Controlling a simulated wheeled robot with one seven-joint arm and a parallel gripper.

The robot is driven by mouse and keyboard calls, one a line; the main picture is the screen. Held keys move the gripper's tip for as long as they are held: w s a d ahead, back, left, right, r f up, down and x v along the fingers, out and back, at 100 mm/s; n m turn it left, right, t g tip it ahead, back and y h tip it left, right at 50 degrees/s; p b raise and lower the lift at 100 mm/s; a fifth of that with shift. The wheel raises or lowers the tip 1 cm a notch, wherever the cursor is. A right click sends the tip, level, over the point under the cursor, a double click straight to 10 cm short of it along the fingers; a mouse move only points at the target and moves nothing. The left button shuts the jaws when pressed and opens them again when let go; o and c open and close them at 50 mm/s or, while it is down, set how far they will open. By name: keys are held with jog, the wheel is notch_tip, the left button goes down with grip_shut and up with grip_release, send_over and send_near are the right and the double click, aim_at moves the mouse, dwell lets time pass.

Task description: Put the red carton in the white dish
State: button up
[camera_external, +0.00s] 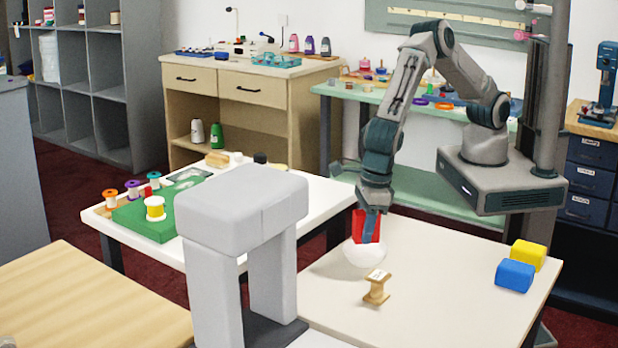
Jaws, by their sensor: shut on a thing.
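The red carton (373,228) is upright between the fingers of my gripper (369,212), which is shut on it. The carton is at the white dish (368,254), with its lower part hidden behind the dish's near rim. I cannot tell whether the carton touches the dish's bottom. The white dish is a round bowl on the pale table, near its far left edge. My gripper points down from above, over the dish.
A blue block (515,276) and a yellow block (528,254) lie at the table's right. A grey arch-shaped block structure (242,210) stands at the left. The table's middle (440,270) is clear.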

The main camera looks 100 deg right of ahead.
jog(key=shift+a+f+p, duration=0.1)
jog(key=shift+f+p, duration=0.3)
jog(key=shift+f, duration=1.65)
jog(key=shift+f, duration=0.25)
jog(key=o, duration=0.7)
jog(key=shift+r, duration=0.1)
jog(key=r, duration=0.4)
jog(key=s+r+b, duration=0.1)
jog(key=r, duration=0.3)
jog(key=s+r, duration=0.1)
jog(key=r, duration=0.3)
jog(key=shift+r, duration=0.1)
jog(key=shift+w, duration=0.1)
